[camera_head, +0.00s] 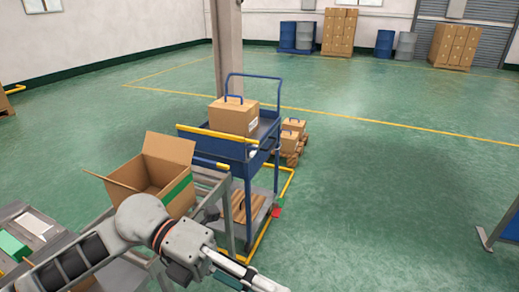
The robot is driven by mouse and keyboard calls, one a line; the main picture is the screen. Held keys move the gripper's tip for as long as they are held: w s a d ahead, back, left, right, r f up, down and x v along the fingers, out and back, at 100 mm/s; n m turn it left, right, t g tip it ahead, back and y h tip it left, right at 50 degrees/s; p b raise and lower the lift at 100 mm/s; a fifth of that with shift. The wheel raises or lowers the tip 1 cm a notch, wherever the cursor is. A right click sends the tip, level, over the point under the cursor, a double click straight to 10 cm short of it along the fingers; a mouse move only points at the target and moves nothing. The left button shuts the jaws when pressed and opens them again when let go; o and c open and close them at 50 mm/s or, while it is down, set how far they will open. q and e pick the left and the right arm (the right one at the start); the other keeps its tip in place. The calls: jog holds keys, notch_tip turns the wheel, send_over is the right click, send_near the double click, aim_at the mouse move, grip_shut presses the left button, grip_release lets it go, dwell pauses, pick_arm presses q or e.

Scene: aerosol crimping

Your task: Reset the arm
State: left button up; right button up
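My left arm comes in from the bottom left. Its gripper (262,282) shows at the bottom edge, in front of the blue cart and low in the picture. The fingers are seen nearly edge-on and run to the frame's edge, so I cannot tell whether they are open or shut. I see nothing clearly held. My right arm and gripper are not in view.
An open cardboard box (150,172) stands just behind my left arm on a grey frame. A blue cart (200,146) carries a closed carton (233,116). Cartons (292,130) sit low behind it.

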pick_arm(q)
jog(key=w+r+n+t+h, duration=0.3)
jog(key=w+n+t+h, duration=0.6)
jog(key=n, duration=0.3)
jog(key=w+a+f+n+t+y, duration=0.45)
jog(key=f+n+t+y, duration=0.2)
jog(key=n, duration=0.25)
jog(key=w+a+f+n+t+y, duration=0.3)
jog(key=a+f+n+t+y, duration=0.2)
jog(key=f+n+t, duration=0.35)
jog(key=s+a+f+n+g+y, duration=0.2)
jog(key=s+a+f+n+y, duration=0.1)
jog(key=f, duration=0.6)
jog(key=s+a+f+n+g+y, duration=0.2)
jog(key=s+a+f, duration=0.3)
jog(key=f, duration=0.4)
jog(key=s+a+f+n+g+y, duration=0.2)
jog(key=s+a+f+n+y, duration=0.2)
jog(key=f, duration=0.5)
jog(key=shift+s+f, duration=0.35)
jog(key=shift+s, duration=0.6)
